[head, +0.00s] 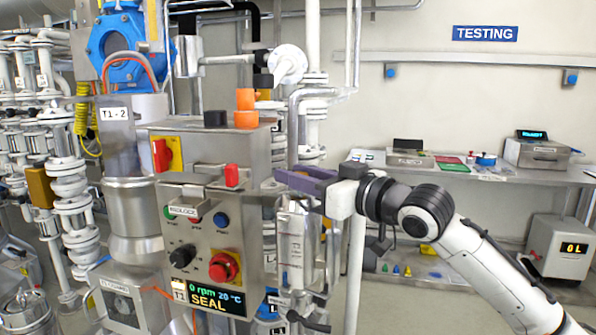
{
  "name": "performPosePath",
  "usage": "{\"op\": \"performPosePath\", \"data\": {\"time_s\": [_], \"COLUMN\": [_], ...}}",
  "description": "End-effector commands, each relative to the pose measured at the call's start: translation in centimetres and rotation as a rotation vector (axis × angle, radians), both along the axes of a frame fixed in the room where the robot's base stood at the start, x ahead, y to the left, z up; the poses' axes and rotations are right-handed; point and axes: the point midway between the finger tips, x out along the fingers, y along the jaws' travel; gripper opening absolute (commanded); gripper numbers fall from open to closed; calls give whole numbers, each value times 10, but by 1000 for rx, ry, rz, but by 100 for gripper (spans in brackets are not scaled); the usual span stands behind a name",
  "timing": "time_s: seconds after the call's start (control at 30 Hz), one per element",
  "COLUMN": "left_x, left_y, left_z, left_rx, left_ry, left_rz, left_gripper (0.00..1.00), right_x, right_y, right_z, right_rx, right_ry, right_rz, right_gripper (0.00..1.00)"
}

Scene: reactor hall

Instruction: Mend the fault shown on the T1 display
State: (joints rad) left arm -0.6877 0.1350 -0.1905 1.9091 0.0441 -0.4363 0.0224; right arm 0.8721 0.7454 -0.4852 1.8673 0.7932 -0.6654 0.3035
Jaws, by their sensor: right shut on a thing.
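The T1 display (206,296) on the front of the steel control box (205,240) reads "0 rpm 20 °C" and "SEAL". The box stands in front of the vessel labelled T1-2 (122,150). It carries a red rotary switch on a yellow plate (163,154), a black knob (182,256), a blue button (221,219) and a red mushroom button (224,267). My right gripper (283,178) reaches in from the right to the box's right side. Its purple fingers are shut on a small grey part, mostly hidden. My left gripper is out of view.
An orange part (246,108) and a black part (215,118) stand on the box top. A red piece (232,175) sits at its front. Pipes crowd the left. A steel bench (460,173) under the TESTING sign (485,33) holds trays and a small device (538,150).

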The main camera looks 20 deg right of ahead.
Motion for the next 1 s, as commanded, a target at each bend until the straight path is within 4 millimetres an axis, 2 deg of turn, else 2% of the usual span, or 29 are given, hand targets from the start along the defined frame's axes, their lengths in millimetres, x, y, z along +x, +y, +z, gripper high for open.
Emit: {"op": "performPosePath", "data": {"time_s": [0.73, 1.0], "left_x": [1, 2], "left_y": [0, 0], "left_z": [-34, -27], "left_rx": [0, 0], "left_ry": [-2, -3], "left_rz": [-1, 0], "left_gripper": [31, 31], "right_x": [1, 1], "right_y": [0, 2], "right_z": [-2, 3], "right_rx": [7, 7], "right_ry": [2, 1], "right_rz": [479, 692], "right_gripper": [6, 6]}}
